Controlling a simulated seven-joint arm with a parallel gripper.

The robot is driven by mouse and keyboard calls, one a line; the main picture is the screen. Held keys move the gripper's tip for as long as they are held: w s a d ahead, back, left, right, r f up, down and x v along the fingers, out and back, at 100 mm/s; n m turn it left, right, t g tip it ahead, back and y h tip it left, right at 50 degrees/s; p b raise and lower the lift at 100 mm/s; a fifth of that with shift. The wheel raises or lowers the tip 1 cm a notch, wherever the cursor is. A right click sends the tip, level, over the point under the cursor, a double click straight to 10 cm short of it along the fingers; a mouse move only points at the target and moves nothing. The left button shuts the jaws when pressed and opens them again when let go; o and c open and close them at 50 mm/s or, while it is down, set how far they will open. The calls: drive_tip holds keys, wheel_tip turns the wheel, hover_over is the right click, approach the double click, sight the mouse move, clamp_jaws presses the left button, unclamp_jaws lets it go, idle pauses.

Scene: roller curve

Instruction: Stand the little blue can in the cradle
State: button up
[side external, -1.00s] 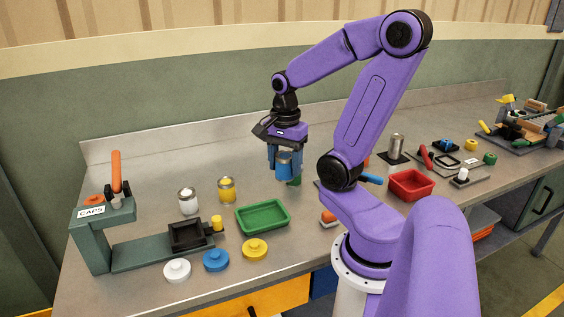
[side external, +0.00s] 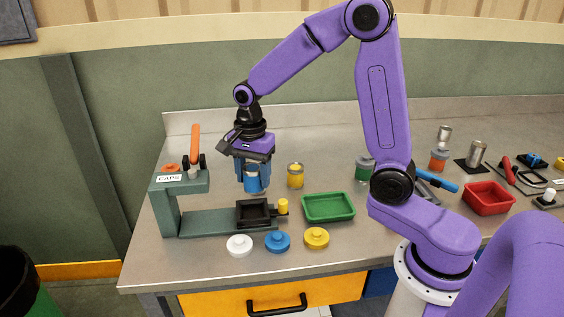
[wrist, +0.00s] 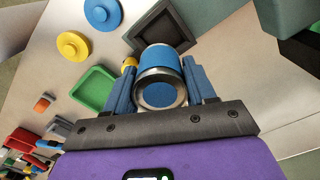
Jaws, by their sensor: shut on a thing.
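My gripper (side external: 254,178) is shut on the little blue can (side external: 251,184), with a blue finger on each side of it. The can is held upright, in the air, and looks to be above or just behind the cradle. In the wrist view the can (wrist: 160,60) sits between the fingers, its metal rim facing the camera. The cradle is a black square holder (side external: 254,225) on the green base of the caps press. It looks empty. In the wrist view the cradle (wrist: 142,20) shows just beyond the can, apart from it.
The caps press (side external: 165,205) with an orange lever (side external: 195,142) stands left of my gripper. A yellow can (side external: 295,176) is behind right. A green tray (side external: 328,208) lies right of the cradle. White (side external: 239,245), blue (side external: 277,242) and yellow caps (side external: 316,238) lie in front.

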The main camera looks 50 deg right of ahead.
sight(251, 192)
drive_tip(key=shift+w+a+f, duration=0.2)
drive_tip(key=shift+a+f, duration=0.05)
drive_tip(key=shift+a, duration=0.15)
drive_tip(key=shift+f, duration=2.4)
drive_tip(key=shift+f, duration=1.1)
idle(0.4)
drive_tip(key=o, duration=1.5)
drive_tip(key=shift+r, duration=4.5)
